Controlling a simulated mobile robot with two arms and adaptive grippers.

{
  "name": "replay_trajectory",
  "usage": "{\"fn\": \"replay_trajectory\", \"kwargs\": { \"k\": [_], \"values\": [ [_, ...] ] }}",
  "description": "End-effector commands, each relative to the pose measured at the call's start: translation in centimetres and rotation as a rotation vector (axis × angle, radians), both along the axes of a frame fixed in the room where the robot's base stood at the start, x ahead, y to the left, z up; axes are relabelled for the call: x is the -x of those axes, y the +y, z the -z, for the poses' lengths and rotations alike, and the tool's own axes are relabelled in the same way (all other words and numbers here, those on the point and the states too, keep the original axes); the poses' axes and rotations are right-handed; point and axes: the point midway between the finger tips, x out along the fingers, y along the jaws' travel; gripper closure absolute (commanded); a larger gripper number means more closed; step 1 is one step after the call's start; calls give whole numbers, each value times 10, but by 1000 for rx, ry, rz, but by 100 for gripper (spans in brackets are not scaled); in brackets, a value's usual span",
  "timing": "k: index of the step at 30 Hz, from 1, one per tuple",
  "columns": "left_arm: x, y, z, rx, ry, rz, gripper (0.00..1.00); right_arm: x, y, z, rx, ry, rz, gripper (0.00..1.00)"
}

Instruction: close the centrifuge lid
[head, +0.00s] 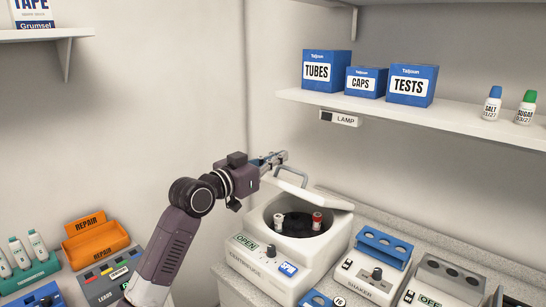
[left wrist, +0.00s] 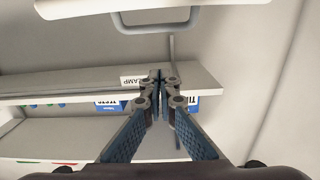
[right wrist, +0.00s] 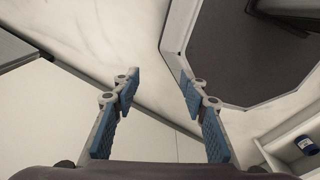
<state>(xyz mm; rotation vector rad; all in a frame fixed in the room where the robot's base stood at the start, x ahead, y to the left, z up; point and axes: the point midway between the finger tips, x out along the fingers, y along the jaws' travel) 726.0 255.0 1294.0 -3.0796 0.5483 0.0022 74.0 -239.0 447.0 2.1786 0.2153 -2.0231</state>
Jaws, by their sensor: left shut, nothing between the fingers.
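The white centrifuge (head: 318,255) stands on the counter in the head view, marked OPEN. Its lid (head: 318,197) is raised and tilted at the back of the bowl, with a grey handle (head: 291,176) on its edge. Two tubes, one red-capped (head: 317,216) and one white-capped (head: 279,221), show in the dark rotor. My left gripper (head: 282,157) is shut and empty, just behind and above the handle. In the left wrist view the lid (left wrist: 160,4) and handle (left wrist: 155,25) lie beyond the shut fingers (left wrist: 159,76). My right gripper (right wrist: 160,75) is open and empty, seen only in its own wrist view.
A shaker (head: 366,284) and a blue rack (head: 384,247) stand right of the centrifuge. An orange REPAIR bin (head: 95,245) is on the left. A wall shelf (head: 450,121) with blue boxes hangs above the lid.

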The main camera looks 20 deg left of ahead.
Motion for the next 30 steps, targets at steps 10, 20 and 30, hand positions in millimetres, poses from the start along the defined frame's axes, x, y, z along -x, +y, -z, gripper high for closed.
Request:
{"fn": "replay_trajectory", "kwargs": {
  "k": [10,20,30],
  "values": [
    [-45,-17,9,2,7,1,100,-15,10,-28,-13,-21,2,60],
    [-35,-13,37,2,2,1,100,-22,9,-38,-11,-32,1,60],
    [-34,-12,38,1,0,0,100,-11,2,-37,-3,-15,-1,60]
  ]
}}
